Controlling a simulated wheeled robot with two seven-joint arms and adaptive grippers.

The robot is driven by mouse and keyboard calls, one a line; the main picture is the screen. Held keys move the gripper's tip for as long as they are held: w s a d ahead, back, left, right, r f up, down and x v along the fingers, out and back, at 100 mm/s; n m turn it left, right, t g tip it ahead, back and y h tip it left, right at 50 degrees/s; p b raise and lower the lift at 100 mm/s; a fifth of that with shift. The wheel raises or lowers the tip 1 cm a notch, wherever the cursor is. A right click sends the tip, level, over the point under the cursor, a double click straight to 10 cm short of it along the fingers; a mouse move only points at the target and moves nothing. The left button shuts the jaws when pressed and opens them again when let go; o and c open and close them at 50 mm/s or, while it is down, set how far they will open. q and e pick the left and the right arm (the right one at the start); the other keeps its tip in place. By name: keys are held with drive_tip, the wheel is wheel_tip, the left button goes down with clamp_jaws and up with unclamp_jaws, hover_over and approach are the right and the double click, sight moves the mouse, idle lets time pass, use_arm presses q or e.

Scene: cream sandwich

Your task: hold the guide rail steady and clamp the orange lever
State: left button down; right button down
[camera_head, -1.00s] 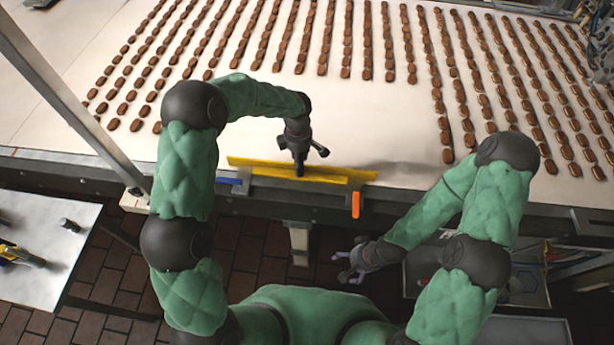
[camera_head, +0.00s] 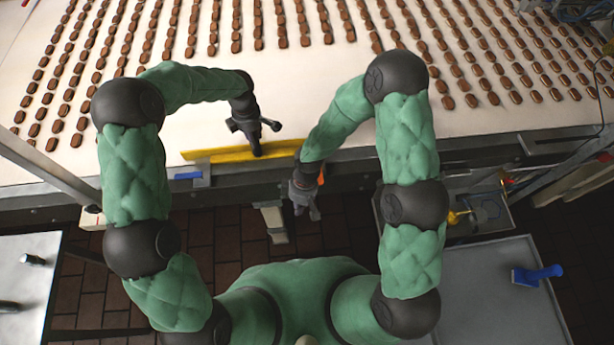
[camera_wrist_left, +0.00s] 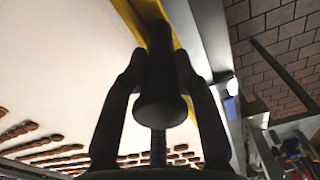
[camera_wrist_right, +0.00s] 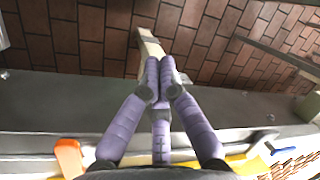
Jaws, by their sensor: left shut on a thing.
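The yellow guide rail (camera_head: 215,154) lies along the front edge of the white conveyor. My left gripper (camera_head: 246,126) is shut on a dark upright post (camera_wrist_left: 160,105) at the rail; in the left wrist view its fingers (camera_wrist_left: 158,75) flank the post. The orange lever (camera_head: 321,175) is at the conveyor's front edge, partly hidden by my right forearm. It also shows at the lower left of the right wrist view (camera_wrist_right: 70,158). My right gripper (camera_head: 304,205) is just below and left of the lever, apart from it. Its purple fingertips (camera_wrist_right: 163,82) are together and empty.
A blue lever (camera_head: 188,176) is at the rail's left end. Rows of brown pieces (camera_head: 300,30) cover the back of the conveyor (camera_head: 200,120). A grey table (camera_head: 470,290) with a blue-handled tool (camera_head: 540,274) stands at lower right. Another table (camera_head: 25,270) is at left.

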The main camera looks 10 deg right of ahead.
drive_tip(key=w+a+r+n+t+h, duration=0.35)
drive_tip(key=w+r+n+h, duration=0.25)
drive_tip(key=w+r+n, duration=0.45)
drive_tip(key=s+d+f+m, duration=0.1)
drive_tip(key=d+f+m, duration=0.1)
drive_tip(key=d+f, duration=0.5)
drive_tip(key=shift+s+d+f+g, duration=0.25)
drive_tip(key=shift+s+g, duration=0.1)
drive_tip(key=shift+g, duration=0.1)
